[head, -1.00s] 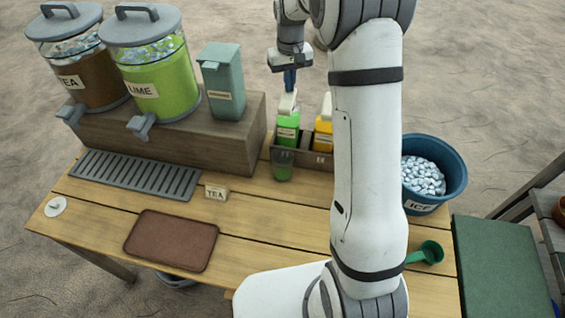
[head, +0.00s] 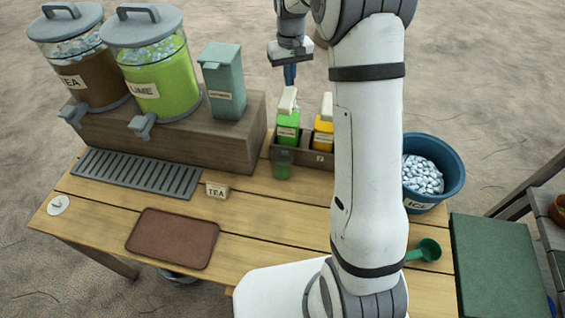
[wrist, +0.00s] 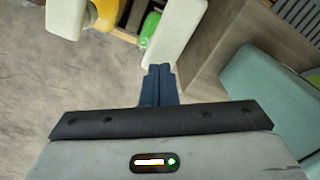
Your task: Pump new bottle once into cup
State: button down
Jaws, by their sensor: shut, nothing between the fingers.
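The green bottle (head: 288,127) with a white pump head (head: 288,102) stands upright in the wooden rack. The cup (head: 283,163), see-through and greenish, stands just in front of it, below the pump. My gripper (head: 290,84) is shut and empty, pointing down just above the pump head, with a small gap seeming to show. In the wrist view, the blue fingers (wrist: 158,72) sit beside the near end of the white pump head (wrist: 172,32), and the green bottle (wrist: 149,28) is partly hidden under it. The cup's contents are hard to make out.
A yellow pump bottle (head: 324,133) stands right of the green one in the rack (head: 317,160). A teal bin (head: 224,85) and drink dispensers (head: 163,85) stand to the left. An ice bucket (head: 450,180) is at right. A brown tray (head: 172,238) lies in front.

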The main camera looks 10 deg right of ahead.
notch_tip(320, 180, up, 6)
jog(key=p, duration=0.3)
jog(key=shift+f+p, duration=0.1)
jog(key=shift+p, duration=0.25)
jog(key=s+r+t+b, duration=0.1)
jog(key=s+r, duration=0.2)
jog(key=s, duration=0.4)
jog(key=s+r+t+b, duration=0.1)
jog(key=s+r, duration=0.2)
jog(key=s, duration=0.5)
jog(key=s+f+b, duration=0.1)
jog(key=s+f, duration=0.1)
jog(key=s, duration=0.6)
jog(key=s+f+m+t+b, duration=0.1)
jog(key=s, duration=0.8)
jog(key=shift+s+f, duration=0.2)
jog(key=shift+f, duration=0.15)
